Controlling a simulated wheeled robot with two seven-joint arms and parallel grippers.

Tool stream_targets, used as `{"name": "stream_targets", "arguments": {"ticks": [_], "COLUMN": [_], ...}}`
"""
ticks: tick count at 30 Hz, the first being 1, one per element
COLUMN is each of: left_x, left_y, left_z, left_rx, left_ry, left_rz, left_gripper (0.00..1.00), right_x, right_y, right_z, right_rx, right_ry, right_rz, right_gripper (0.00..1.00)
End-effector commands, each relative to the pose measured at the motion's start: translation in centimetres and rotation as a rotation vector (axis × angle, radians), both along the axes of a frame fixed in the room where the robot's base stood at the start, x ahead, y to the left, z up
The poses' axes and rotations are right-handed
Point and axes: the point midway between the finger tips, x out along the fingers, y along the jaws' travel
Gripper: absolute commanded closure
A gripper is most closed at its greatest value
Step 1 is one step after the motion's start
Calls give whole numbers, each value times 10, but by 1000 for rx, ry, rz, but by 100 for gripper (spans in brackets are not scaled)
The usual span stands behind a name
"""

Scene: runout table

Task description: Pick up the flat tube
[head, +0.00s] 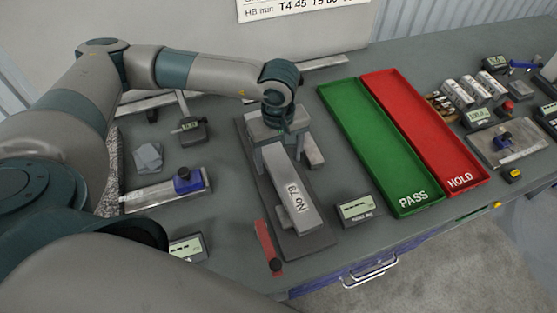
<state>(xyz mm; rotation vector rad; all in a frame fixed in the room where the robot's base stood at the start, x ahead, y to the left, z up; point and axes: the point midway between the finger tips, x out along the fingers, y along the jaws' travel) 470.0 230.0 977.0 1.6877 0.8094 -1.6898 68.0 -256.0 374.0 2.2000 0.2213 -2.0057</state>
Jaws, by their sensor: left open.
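My right gripper is not in view.
Small grey blocks sit beside the tube. A green PASS tray (365,140) and a red HOLD tray (425,130) lie to the right. A small display box (357,210) stands right of the plate, and a red-handled tool (267,245) lies at its left.

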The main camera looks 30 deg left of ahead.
Motion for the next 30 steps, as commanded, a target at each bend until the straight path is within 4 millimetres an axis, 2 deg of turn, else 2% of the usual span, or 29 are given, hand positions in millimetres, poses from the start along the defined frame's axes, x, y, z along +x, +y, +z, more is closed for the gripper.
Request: {"name": "stream_targets", "arguments": {"ticks": [13,14,21,30], "left_x": [0,0,0,1], "left_y": [0,0,0,0], "left_z": [-1,-1,-1,1], "left_rx": [0,0,0,-1], "left_ry": [-1,-1,-1,-3], "left_rz": [0,0,0,0], "left_gripper": [31,34,91,93], "right_x": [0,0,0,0], "right_y": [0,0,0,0], "right_z": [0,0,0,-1], "right_rx": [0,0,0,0], "right_ry": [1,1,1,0], "right_rz": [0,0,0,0], "right_gripper": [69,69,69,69]}}
